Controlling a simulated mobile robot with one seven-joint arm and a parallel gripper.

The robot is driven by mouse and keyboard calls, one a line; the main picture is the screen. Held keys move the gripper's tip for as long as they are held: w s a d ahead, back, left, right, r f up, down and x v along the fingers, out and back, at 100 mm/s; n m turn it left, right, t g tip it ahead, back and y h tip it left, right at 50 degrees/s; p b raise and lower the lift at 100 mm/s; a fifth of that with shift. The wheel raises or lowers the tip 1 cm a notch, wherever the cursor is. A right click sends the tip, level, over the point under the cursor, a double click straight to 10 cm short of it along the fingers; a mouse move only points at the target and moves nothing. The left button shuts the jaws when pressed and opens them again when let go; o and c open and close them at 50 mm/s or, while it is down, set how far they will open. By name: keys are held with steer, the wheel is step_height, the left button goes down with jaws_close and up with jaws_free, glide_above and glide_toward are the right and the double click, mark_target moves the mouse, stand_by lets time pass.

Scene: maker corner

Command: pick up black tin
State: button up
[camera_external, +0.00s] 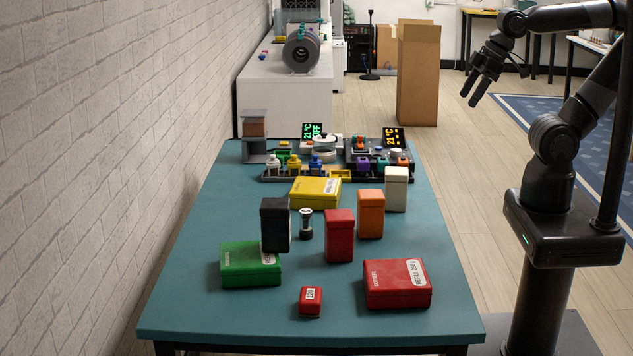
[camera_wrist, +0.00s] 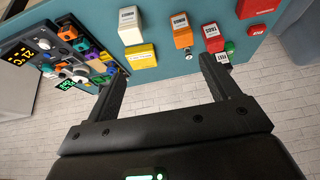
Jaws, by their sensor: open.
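The black tin (camera_external: 275,226) stands upright on the teal table in the external view, right behind the green box (camera_external: 250,265) and left of a small dark cylinder with a light top (camera_external: 306,224). My gripper (camera_external: 469,96) is open and empty, raised off to the right of the table, well apart from the tin. In the wrist view my gripper (camera_wrist: 163,66) shows two spread fingers with nothing between them. A white label shows beside the right finger there; I cannot tell whether it is on the black tin, as the finger hides much of that spot.
Red (camera_external: 340,236), orange (camera_external: 371,214) and white (camera_external: 396,189) tins stand right of the black one. A yellow box (camera_external: 315,192) lies behind; red boxes lie in front. Electronics crowd the far end of the table (camera_external: 213,230). A brick wall (camera_external: 100,150) runs along the left.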

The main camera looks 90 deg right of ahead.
steer(key=shift+o, duration=0.5)
glide_above(275, 214)
steer(key=s+d, duration=0.4)
steer(key=s, duration=0.1)
step_height(275, 214, down, 13)
steer(key=x, duration=0.4)
steer(key=shift+w+a+f, duration=0.1)
steer(key=shift+a+f, duration=0.05)
steer(key=shift+f, duration=0.15)
steer(key=shift+a+x, duration=0.2)
steer(key=shift+x, duration=3.05)
steer(key=shift+c, duration=0.2)
